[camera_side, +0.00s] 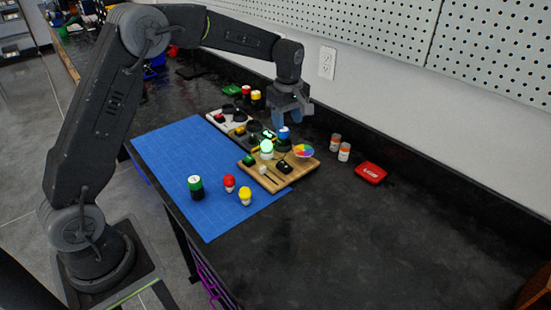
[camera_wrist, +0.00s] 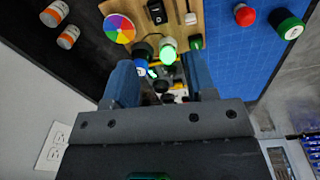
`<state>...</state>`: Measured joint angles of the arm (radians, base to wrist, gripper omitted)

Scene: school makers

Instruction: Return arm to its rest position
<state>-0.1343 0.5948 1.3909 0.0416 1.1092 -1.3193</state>
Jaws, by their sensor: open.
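My gripper (camera_side: 288,117) hangs at the end of my bent arm, above the back part of the black workbench near the wall. In the wrist view my gripper (camera_wrist: 160,85) shows its two blue fingers spread apart, with nothing held between them. Below and beyond the fingers is a wooden board (camera_side: 262,178) with small parts on it. A lit green bulb (camera_side: 267,149) stands on the board; it also shows in the wrist view (camera_wrist: 168,54). A blue-topped cylinder (camera_side: 284,132) stands close under my gripper; whether they touch cannot be told.
A blue mat (camera_side: 170,150) carries a green-topped cylinder (camera_side: 196,187), a red bulb (camera_side: 229,182) and a yellow bulb (camera_side: 245,195). A colour wheel (camera_side: 304,151) sits on the board. Two orange-and-white jars (camera_side: 344,152) and a red case (camera_side: 370,173) stand to the right. The bench's front right is clear.

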